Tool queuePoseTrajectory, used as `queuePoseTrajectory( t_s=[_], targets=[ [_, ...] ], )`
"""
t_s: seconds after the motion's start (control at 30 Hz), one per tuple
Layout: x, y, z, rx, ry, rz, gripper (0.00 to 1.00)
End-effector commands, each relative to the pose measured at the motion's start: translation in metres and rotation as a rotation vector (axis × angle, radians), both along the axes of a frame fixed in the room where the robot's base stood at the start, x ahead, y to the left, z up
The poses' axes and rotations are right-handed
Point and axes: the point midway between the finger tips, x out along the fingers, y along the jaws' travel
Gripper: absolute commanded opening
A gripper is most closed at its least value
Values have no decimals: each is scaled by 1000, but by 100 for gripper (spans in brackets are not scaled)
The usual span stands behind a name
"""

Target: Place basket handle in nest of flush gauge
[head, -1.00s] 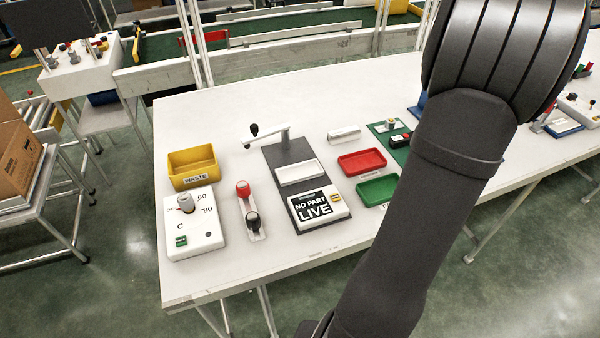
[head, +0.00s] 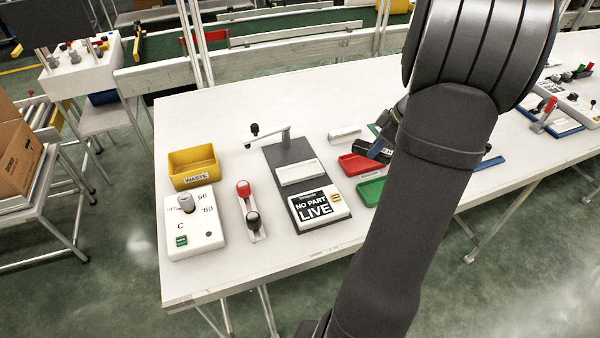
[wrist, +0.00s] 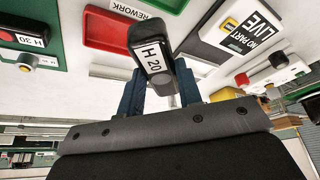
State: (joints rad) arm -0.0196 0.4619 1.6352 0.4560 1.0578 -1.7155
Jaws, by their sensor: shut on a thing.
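The basket handle (wrist: 140,37) is a black block with a white "H 20" label. In the wrist view my gripper (wrist: 158,84) is shut on it, with a dark blue finger on each side. In the head view the handle (head: 368,148) is partly hidden and appears by the red tray, to the right of the gauge. The flush gauge has a dark plate (head: 283,152), a white nest block (head: 300,172), an arm with a black knob (head: 254,130), and a display (head: 316,207) reading "NO PART LIVE". The handle is apart from the nest, which looks empty.
A red tray (wrist: 90,42) marked "REWORK" and a green tray (head: 370,191) lie right of the gauge. Another handle labelled "H 30" (wrist: 12,37) lies on a green mat. A yellow waste bin (head: 192,160), a control box (head: 195,240) and a red-and-black-knobbed fixture (head: 250,218) stand left.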

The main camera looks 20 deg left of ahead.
Motion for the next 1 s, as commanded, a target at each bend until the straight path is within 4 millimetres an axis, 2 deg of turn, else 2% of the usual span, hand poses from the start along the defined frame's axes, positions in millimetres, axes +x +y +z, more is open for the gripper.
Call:
queuePoseTrajectory(
  t_s=[0.03, 0.2, 0.4, 0.57, 0.67, 1.0],
  targets=[
    [-5, 12, 1, 0, 1, 109, 7],
    [-25, 44, 7, -1, -1, 482, 7],
    [-41, 68, 13, -1, -2, 768, 7],
    [-46, 80, 11, -1, 0, 850, 7],
    [-46, 97, 1, -1, 0, 860, 7],
    [-46, 171, -44, -1, 1, 855, 7]
  ],
)
